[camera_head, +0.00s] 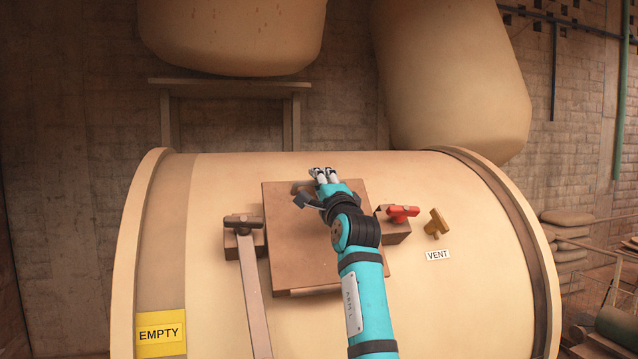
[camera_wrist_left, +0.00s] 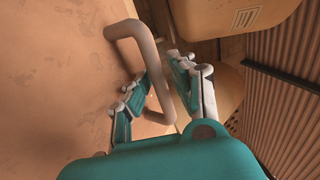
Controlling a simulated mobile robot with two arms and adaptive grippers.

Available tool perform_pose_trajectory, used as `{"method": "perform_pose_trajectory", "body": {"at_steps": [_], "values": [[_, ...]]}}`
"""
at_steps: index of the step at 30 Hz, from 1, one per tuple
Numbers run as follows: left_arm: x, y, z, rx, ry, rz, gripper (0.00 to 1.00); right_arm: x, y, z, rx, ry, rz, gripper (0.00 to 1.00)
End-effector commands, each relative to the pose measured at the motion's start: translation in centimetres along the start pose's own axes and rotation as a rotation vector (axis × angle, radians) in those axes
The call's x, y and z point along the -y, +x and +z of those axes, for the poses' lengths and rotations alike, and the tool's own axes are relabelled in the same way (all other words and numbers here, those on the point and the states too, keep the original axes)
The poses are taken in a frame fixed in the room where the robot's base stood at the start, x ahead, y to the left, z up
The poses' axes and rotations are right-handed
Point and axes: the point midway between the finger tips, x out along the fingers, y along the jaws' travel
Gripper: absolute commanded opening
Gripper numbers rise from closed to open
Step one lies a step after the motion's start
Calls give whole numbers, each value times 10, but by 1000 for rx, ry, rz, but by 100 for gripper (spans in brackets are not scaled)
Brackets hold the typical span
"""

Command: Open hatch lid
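The hatch lid (camera_head: 290,235) is a flat brown square plate on top of the big cream tank. It looks closed. A bent tube handle (camera_wrist_left: 152,60) stands up from its surface in the left wrist view. My left gripper (camera_head: 322,173) is over the lid's far edge in the head view. Its fingers (camera_wrist_left: 162,85) are spread on both sides of the handle bar in the wrist view, with visible gaps, so it looks open. In the head view the arm hides part of the lid and most of the handle. My right gripper is in neither view.
A T-knob (camera_head: 243,221) with a long bar (camera_head: 255,300) lies left of the lid. A red knob (camera_head: 402,213) on a block and a yellow valve knob (camera_head: 437,224) above a VENT label (camera_head: 438,255) stand to the right. An EMPTY sign (camera_head: 161,333) is at lower left.

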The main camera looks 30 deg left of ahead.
Motion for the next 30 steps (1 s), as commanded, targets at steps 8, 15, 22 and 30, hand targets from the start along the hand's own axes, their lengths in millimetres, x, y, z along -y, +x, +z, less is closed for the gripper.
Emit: {"method": "perform_pose_trajectory", "body": {"at_steps": [8,15,22,30], "values": [[0,0,0,0,0,0,0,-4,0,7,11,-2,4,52],[0,0,0,0,0,1,0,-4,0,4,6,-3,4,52],[-2,0,0,0,0,2,0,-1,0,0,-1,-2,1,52],[-2,6,10,3,-1,-23,0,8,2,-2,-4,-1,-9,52]]}}
